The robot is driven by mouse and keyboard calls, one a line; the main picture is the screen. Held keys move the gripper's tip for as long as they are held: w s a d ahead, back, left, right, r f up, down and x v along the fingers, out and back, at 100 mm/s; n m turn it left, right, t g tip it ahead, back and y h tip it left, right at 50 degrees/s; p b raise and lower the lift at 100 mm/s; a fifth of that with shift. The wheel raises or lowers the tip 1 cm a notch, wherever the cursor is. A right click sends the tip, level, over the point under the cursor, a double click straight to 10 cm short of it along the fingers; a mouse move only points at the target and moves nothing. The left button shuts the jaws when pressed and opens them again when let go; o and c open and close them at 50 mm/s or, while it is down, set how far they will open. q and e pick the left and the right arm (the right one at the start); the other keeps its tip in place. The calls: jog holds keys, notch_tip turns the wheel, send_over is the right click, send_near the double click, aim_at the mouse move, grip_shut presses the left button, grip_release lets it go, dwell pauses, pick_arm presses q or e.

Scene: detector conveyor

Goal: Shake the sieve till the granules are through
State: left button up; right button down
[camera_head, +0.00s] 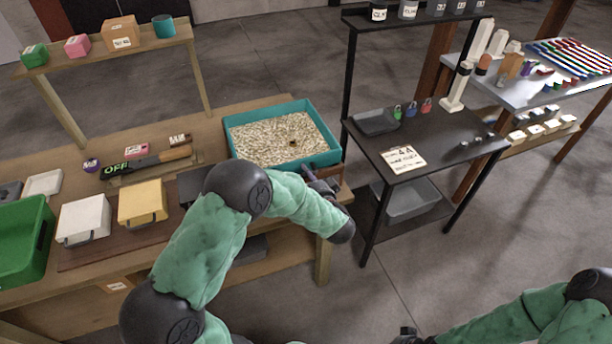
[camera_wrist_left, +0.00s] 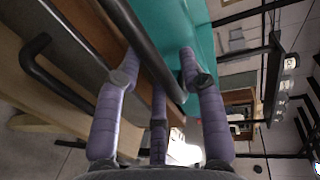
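A teal tray (camera_head: 331,158) full of pale beige granules (camera_head: 270,138) sits at the right end of the wooden bench. A small dark spot shows among the granules. I cannot make out a sieve separate from this tray. My left gripper (camera_head: 322,186) is at the tray's near right corner. In the left wrist view, the gripper's purple fingers (camera_wrist_left: 160,80) stand on both sides of a dark bar (camera_wrist_left: 150,55), with the teal wall (camera_wrist_left: 205,40) close beyond. Whether they clamp the bar is unclear. My right gripper (camera_head: 407,336) is partly visible at the bottom edge, away from the bench.
White (camera_head: 83,220) and yellow (camera_head: 143,203) boxes, a green bin (camera_head: 24,240) and a panel marked "OFF" (camera_head: 146,162) are on the bench. A dark shelf table (camera_head: 450,150) stands close right of the tray. Open floor lies in front.

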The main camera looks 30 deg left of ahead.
dwell(0.3)
pick_arm(q)
jog(key=v, duration=1.2)
jog(key=x, duration=0.5)
jog(key=b+x, duration=0.1)
jog(key=x, duration=0.4)
jog(key=shift+a+f, duration=0.1)
jog(key=shift+a, duration=0.45)
jog(key=shift+w+a, duration=0.4)
jog(key=shift+a, duration=0.05)
grip_shut()
